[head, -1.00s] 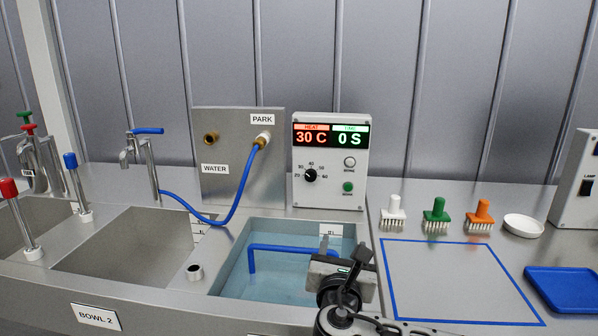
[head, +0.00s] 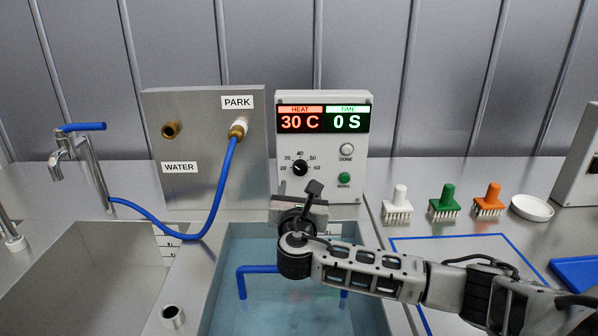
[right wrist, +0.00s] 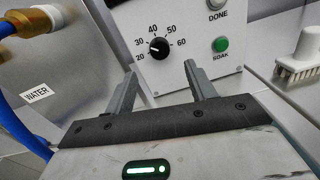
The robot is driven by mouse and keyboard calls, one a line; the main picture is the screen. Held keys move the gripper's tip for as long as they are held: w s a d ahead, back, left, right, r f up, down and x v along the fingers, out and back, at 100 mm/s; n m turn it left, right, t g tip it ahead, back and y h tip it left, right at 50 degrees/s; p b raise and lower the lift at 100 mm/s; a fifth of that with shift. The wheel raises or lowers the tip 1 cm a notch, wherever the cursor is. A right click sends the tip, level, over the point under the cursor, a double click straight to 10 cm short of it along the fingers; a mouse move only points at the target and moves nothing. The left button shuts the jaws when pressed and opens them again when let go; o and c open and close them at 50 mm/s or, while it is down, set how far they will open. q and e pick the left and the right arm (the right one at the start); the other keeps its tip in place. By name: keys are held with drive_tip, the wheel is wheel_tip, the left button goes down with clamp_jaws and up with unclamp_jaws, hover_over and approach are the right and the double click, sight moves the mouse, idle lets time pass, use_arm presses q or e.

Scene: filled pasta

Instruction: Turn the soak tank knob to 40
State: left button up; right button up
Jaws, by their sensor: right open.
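The soak tank knob (head: 300,168) is a small black dial on a white control box (head: 353,186), with 20 to 60 printed round it. Its white mark points toward 30, and the red HEAT display (head: 301,122) reads 30 C. In the right wrist view the knob (right wrist: 158,48) shows just beyond the fingertips. My right gripper (right wrist: 160,70) is open and empty, facing the panel, its fingers apart below and either side of the knob, which they do not grip. In the head view the right gripper (head: 298,194) is in front of the box's lower part. My left gripper is out of view.
The water-filled soak tank (head: 213,290) lies below my right arm. A green SOAK button (head: 344,180) and a white DONE button (head: 346,150) sit right of the knob. A blue hose (head: 222,190) hangs at the left. Brushes (head: 443,205) stand at the right.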

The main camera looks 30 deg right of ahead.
sight(300, 170)
drive_tip(key=x, duration=0.9)
drive_tip(key=c, duration=1)
